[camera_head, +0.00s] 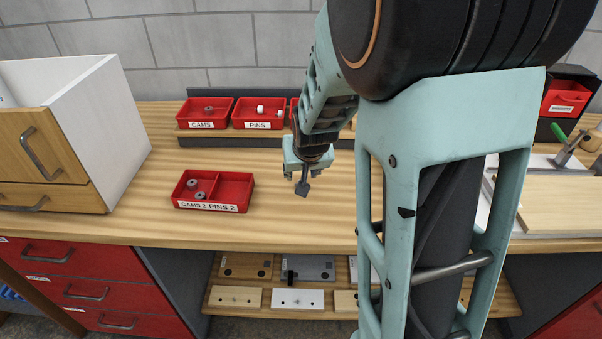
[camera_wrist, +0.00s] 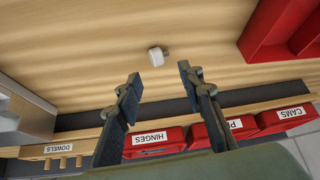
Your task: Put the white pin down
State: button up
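In the wrist view, a small white pin (camera_wrist: 155,56) lies on the wooden worktop, just beyond my fingertips and apart from them. My gripper (camera_wrist: 159,74) is open, with its two fingers spread and nothing between them. In the head view, my gripper (camera_head: 302,189) hangs pointing down over the worktop, right of the red two-part bin (camera_head: 213,207) labelled CAMS 2 and PINS 2. That bin also shows at the top right of the wrist view (camera_wrist: 262,32). I cannot make out the loose pin in the head view.
Red bins labelled CAMS (camera_head: 202,125) and PINS (camera_head: 257,125) stand at the back; white pieces lie in PINS. A HINGES bin (camera_wrist: 149,138) shows in the wrist view. A white-sided drawer cabinet (camera_head: 110,135) stands left. The worktop (camera_head: 150,190) around the two-part bin is clear.

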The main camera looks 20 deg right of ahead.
jog(key=p+v, duration=0.2)
jog(key=v, duration=0.5)
jog(key=shift+s+r, duration=0.2)
jog(key=shift+r, duration=0.15)
jog(key=shift+c, duration=0.4)
